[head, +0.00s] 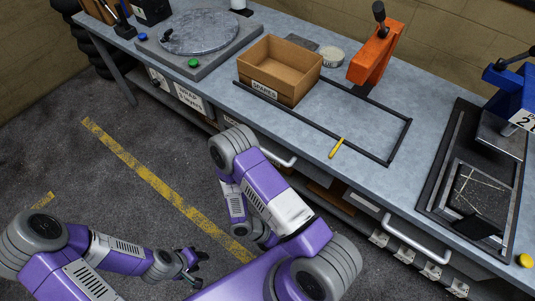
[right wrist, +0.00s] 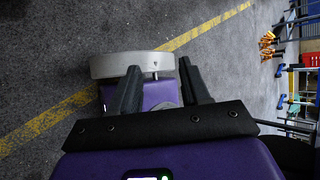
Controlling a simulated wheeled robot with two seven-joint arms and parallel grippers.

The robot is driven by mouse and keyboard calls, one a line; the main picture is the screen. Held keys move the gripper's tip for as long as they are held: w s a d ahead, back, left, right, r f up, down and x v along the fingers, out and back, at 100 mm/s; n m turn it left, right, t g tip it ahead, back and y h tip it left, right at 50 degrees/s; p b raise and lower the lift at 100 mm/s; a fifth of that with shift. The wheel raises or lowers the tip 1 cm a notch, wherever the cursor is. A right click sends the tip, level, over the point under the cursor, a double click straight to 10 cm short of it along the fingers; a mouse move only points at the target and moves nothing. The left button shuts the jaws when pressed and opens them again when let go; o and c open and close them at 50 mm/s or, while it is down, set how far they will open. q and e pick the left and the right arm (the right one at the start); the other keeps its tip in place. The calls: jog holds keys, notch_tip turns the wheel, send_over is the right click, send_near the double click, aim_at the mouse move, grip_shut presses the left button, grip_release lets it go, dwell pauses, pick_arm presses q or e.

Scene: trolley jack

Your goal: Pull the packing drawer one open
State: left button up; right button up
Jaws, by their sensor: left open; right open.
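Under the workbench edge, a drawer with a pale bar handle (head: 277,156) shows in the head view, partly hidden by my right arm. A second drawer with a pale bar handle (head: 415,240) sits farther right under the bench. Both look shut. I cannot read which one is packing drawer one. My left gripper (head: 190,271) is open and empty, low over the floor and well away from the bench. My right gripper (right wrist: 162,88) is open in the right wrist view, with nothing held between its fingers; I cannot make it out in the head view.
The workbench (head: 310,120) carries a cardboard box (head: 278,72), an orange tool (head: 375,50), a yellow marker (head: 337,147), a turntable (head: 199,32) and a blue press (head: 508,90). The floor (head: 110,185) at left is clear, with a yellow line.

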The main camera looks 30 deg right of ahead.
jog(key=w+d+n+t+h, duration=0.3)
jog(key=w+d+n+h, duration=0.1)
jog(key=d+n+h, duration=0.15)
jog(key=n+t+h, duration=0.2)
jog(key=n+t, duration=1.7)
jog(key=n, duration=0.1)
send_near(267, 151)
jog(key=f+x, duration=0.1)
jog(key=x, duration=0.2)
jog(key=shift+m, duration=0.25)
jog(key=b+x, duration=0.2)
jog(key=x, duration=0.5)
jog(key=shift+a, duration=0.1)
jog(key=shift+c, duration=0.4)
grip_shut()
